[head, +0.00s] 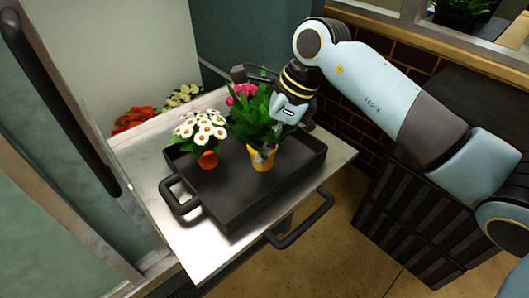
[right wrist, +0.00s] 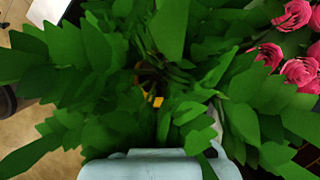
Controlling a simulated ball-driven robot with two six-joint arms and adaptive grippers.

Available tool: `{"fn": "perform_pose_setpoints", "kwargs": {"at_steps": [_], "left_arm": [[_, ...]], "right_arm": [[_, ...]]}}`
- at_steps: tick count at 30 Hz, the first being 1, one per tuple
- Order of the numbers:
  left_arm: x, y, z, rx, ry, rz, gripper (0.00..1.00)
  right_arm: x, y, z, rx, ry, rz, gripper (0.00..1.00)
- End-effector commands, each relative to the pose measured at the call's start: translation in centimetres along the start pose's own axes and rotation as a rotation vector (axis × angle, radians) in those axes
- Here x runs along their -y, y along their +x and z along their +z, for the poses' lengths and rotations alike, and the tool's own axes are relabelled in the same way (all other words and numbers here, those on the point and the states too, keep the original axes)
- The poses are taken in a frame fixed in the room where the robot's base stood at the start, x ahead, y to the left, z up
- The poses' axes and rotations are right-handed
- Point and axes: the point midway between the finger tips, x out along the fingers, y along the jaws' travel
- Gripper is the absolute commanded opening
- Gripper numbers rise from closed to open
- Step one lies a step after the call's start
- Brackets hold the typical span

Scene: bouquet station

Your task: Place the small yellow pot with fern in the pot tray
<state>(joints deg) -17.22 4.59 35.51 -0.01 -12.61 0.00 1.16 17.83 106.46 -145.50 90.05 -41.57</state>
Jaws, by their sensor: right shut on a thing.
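The small yellow pot (head: 261,161) with its green fern (head: 252,118) is upright over the right part of the black pot tray (head: 232,206) in the head view. I cannot tell whether its base touches the tray floor. My right gripper (head: 265,152) is shut on the yellow pot, reaching down from above through the leaves. In the right wrist view the fern (right wrist: 70,60) fills most of the picture and hides the fingertips; a bit of yellow pot (right wrist: 157,101) shows. My left gripper is not in view.
Pink flowers (head: 243,93) are behind the fern. The tray rests on a metal cart (head: 200,257) with a black handle (head: 303,222). The tray's front is clear.

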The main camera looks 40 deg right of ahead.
Motion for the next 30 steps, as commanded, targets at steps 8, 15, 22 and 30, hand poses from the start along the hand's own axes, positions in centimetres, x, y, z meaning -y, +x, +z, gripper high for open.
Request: {"fn": "perform_pose_setpoints", "kwargs": {"at_steps": [8,15,22,30], "left_arm": [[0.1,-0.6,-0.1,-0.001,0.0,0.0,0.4],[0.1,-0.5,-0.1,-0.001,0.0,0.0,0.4],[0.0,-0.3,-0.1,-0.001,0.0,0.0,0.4],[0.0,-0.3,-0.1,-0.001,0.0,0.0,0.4]], "right_arm": [[0.0,3.3,-1.3,0.0,0.0,0.0,0.05],[0.1,3.6,-1.5,0.001,-0.001,-0.001,0.05],[0.0,3.9,-1.6,-0.001,0.0,0.0,0.65],[0.0,3.9,-1.6,-0.001,0.001,0.0,0.79]]}}
